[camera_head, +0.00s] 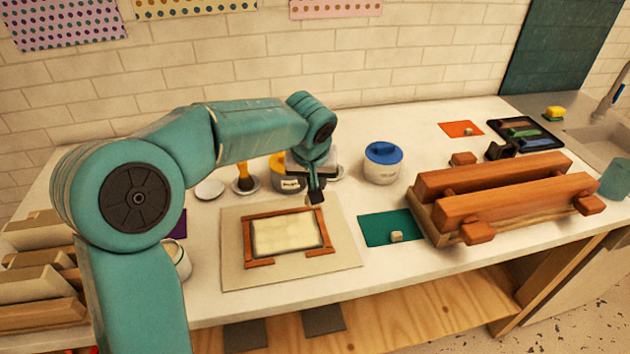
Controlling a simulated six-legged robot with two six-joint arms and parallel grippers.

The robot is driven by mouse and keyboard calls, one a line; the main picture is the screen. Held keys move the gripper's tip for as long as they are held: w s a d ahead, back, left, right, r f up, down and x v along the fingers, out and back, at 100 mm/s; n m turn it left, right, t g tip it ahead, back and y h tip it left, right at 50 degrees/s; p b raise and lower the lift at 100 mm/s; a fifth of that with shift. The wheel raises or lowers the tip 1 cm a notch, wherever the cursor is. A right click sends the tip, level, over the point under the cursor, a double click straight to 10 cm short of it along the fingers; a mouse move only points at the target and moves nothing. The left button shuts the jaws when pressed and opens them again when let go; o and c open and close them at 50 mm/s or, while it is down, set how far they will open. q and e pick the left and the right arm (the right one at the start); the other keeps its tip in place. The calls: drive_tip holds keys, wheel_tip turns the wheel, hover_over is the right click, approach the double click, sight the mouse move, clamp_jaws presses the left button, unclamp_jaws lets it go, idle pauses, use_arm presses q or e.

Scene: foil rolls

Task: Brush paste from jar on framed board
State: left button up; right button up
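The framed board (288,232) lies on a beige mat in the middle of the table. It has a pale cream panel and brown strips around its edges. My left arm reaches in from the left, and my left gripper (316,194) points down just behind the board's far right corner. Its dark fingers are too small to tell open from shut, or whether they hold a brush. A labelled jar (289,184) stands behind the board, partly hidden by my gripper. A dark brush-like thing (245,179) stands left of it. My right gripper is not in view.
A white jar with a blue lid (383,165) stands to the right. A green mat (380,229) holds a small pale block. A wooden press (500,198) fills the right side. Wooden blocks (40,283) lie at the left. A sink (595,140) is far right.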

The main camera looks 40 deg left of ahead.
use_arm(q)
drive_tip(key=shift+r, duration=0.6)
drive_tip(key=shift+w+r+p, duration=0.15)
drive_tip(key=shift+r+p, duration=0.05)
drive_tip(key=shift+p, duration=0.2)
drive_tip(key=shift+r, duration=0.1)
